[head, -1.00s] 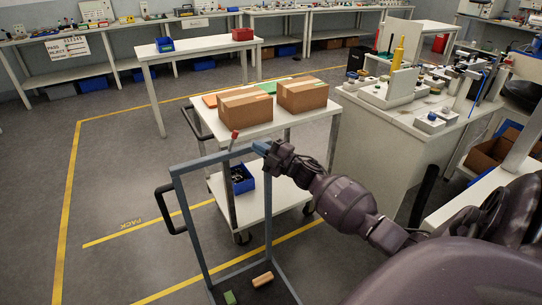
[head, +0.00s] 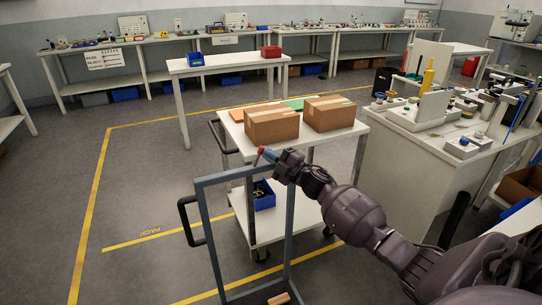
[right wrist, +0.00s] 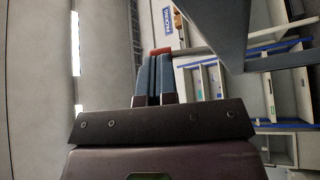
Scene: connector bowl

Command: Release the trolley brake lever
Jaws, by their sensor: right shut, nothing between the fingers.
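The brake lever is a pale rod with a red knob (head: 260,151), standing at the edge of the white trolley (head: 232,131), behind the blue-grey frame. My right gripper (head: 270,156) is shut and empty, its blue fingertips right beside the knob on its right side. In the right wrist view the shut fingers (right wrist: 153,75) point at the red knob (right wrist: 161,51), which lies just past the tips. I cannot tell whether they touch. The lever's lower part is partly hidden by the frame. My left gripper is not in view.
The blue-grey upright frame (head: 202,222) with a black handle (head: 186,222) stands close in front of the lever. Two cardboard boxes (head: 272,124) sit on the trolley top, and a blue bin (head: 264,201) is on its lower shelf. A white workbench (head: 400,175) stands at right.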

